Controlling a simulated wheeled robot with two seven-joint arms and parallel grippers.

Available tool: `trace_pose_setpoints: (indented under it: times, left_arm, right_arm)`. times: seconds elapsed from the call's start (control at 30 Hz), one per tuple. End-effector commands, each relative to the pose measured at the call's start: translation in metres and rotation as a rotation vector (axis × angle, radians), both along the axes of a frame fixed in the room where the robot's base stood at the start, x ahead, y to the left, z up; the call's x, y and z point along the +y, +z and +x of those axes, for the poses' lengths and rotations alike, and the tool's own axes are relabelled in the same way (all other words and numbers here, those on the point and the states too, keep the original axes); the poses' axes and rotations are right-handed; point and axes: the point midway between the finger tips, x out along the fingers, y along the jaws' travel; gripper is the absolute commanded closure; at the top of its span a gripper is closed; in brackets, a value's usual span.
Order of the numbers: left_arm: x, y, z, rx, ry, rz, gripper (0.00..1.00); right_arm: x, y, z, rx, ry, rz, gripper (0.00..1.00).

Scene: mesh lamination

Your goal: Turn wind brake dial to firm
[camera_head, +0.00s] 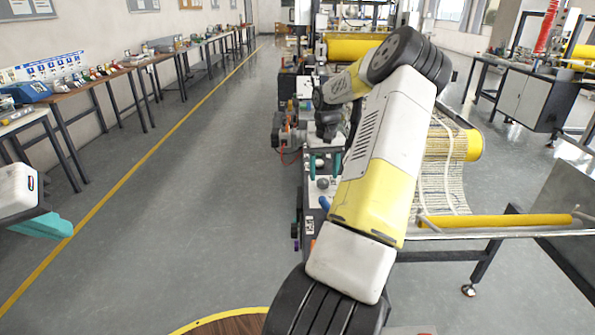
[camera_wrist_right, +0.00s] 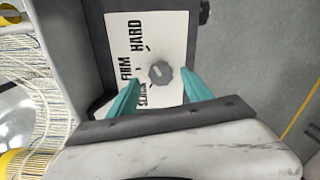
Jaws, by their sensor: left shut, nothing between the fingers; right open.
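The wind brake dial (camera_wrist_right: 161,73) is a small grey knob on a white label plate (camera_wrist_right: 168,30) in the right wrist view. The plate reads FIRM and HARD, with a third word partly hidden by a finger. I cannot tell which mark the dial points at. My right gripper (camera_wrist_right: 161,84) is open, its two teal fingers on either side of the dial with gaps visible. In the head view, my right gripper (camera_head: 326,165) is over the machine's near left side, and I cannot make out the dial. My left gripper (camera_head: 42,226) is shut and empty at the left edge.
The machine holds a yellow roller (camera_head: 352,48) and woven mesh (camera_head: 445,170), with a yellow bar (camera_head: 500,221) in front. Workbenches (camera_head: 130,62) line the left wall. The grey floor (camera_head: 185,190) between is clear. My right arm hides part of the machine.

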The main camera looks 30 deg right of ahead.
Motion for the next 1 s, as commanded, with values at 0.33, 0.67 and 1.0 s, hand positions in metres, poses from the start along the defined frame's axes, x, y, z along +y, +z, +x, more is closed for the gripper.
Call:
trace_pose_setpoints:
  times: [0.33,0.67,1.0]
  left_arm:
    - [0.0,0.0,0.0,0.0,0.0,0.0,1.0]
    - [0.0,0.0,0.0,0.0,0.0,0.0,1.0]
    - [0.0,0.0,0.0,0.0,0.0,0.0,1.0]
  right_arm:
    - [0.001,-0.025,0.001,-0.001,0.002,0.0,0.42]
    - [0.001,-0.025,0.0,-0.001,0.002,0.0,0.71]
    - [0.001,-0.025,0.0,0.0,0.009,0.0,1.0]
